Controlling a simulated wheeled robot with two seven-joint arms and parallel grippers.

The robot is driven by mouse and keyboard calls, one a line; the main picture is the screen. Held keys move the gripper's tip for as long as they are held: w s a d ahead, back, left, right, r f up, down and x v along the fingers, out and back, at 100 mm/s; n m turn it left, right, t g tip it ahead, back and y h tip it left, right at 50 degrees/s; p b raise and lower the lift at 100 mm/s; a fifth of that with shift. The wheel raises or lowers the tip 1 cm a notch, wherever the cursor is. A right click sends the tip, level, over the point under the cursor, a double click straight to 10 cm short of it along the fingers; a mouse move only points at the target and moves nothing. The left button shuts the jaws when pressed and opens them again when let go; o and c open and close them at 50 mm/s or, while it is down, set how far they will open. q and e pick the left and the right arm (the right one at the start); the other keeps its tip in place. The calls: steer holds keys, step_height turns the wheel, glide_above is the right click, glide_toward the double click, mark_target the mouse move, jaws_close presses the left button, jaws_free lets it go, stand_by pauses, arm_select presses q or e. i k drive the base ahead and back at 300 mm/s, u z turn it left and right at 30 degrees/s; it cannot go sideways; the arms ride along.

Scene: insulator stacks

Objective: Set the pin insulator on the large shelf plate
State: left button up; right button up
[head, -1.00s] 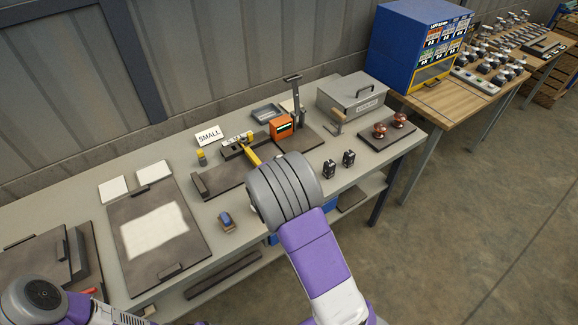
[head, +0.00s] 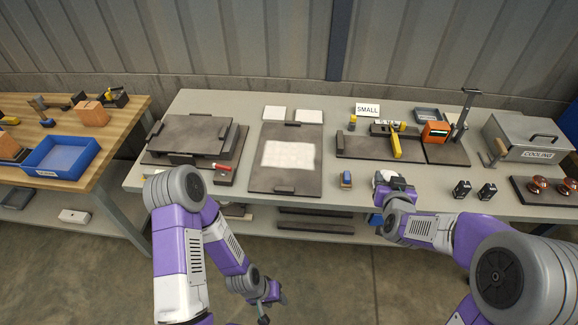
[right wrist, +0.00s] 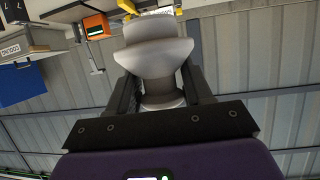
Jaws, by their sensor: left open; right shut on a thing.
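The pin insulator (right wrist: 153,57), pale grey with a broad flared skirt, sits between the two dark fingers of my right gripper (right wrist: 160,92) in the right wrist view. In the head view my right gripper (head: 391,182) is above the bench's front edge, in front of the SMALL sign's station; the insulator there is small and partly hidden. My left gripper (head: 270,293) is open and empty, low in front of the bench. Dark plates (head: 315,226) lie on the shelf under the bench top; no label shows which is the large one.
The grey bench (head: 236,115) carries a dark board with a white sheet (head: 288,154), a stacked dark press (head: 190,140), an orange device (head: 435,132) and a COOLING box (head: 530,138). Two small black blocks (head: 462,189) stand right of my right gripper. Floor in front is open.

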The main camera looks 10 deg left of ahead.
mark_target(291, 143)
steer(key=z, duration=1.35)
steer(key=i, duration=0.85)
steer(key=u, duration=2.65)
steer(key=i, duration=0.5)
